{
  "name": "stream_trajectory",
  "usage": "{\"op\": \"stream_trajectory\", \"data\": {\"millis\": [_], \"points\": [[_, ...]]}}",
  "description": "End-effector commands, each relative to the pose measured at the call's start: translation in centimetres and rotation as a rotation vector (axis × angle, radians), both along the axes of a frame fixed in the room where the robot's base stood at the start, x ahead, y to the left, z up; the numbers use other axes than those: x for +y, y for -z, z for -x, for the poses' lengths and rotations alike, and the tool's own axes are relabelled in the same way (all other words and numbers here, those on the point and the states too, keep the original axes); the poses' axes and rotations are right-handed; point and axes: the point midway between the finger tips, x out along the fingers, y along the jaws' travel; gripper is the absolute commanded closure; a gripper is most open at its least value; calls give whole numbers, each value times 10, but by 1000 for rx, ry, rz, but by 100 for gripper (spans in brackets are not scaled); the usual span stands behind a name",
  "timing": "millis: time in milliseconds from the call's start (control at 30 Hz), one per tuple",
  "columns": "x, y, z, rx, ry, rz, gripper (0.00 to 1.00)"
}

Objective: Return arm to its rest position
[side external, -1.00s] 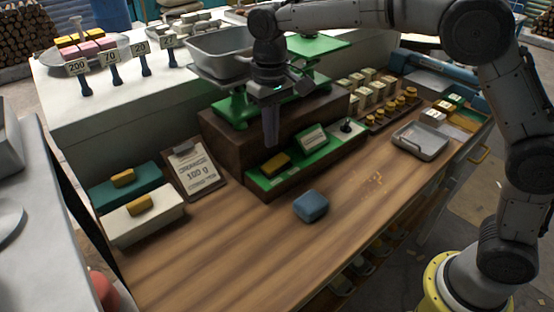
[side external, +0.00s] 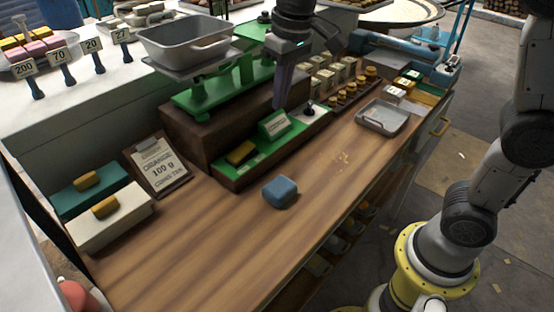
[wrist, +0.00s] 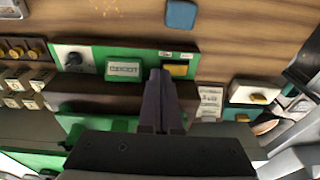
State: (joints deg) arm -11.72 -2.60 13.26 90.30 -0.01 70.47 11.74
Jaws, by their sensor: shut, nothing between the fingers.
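My gripper (side external: 281,88) is shut and empty. It hangs fingers down in front of the green balance scale (side external: 225,92), above the green tray (side external: 225,165) on the counter. In the wrist view my gripper's fingers (wrist: 160,75) are together, with the green tray (wrist: 148,57) beyond them. No object shows between the fingertips. The upper part of my arm runs out of the top of the side view.
A blue block (side external: 280,192) lies on the wooden counter (side external: 215,235). A metal tray (side external: 383,118) lies at right, near several small weights (side external: 357,88). The front counter is mostly clear.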

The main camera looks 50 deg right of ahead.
Motion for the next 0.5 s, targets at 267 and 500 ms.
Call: {"op": "stream_trajectory", "data": {"millis": [267, 500], "points": [[-51, -7, 108, -177, 6, -3, 100], [-72, 24, 181, -301, 9, 17, 100]]}}
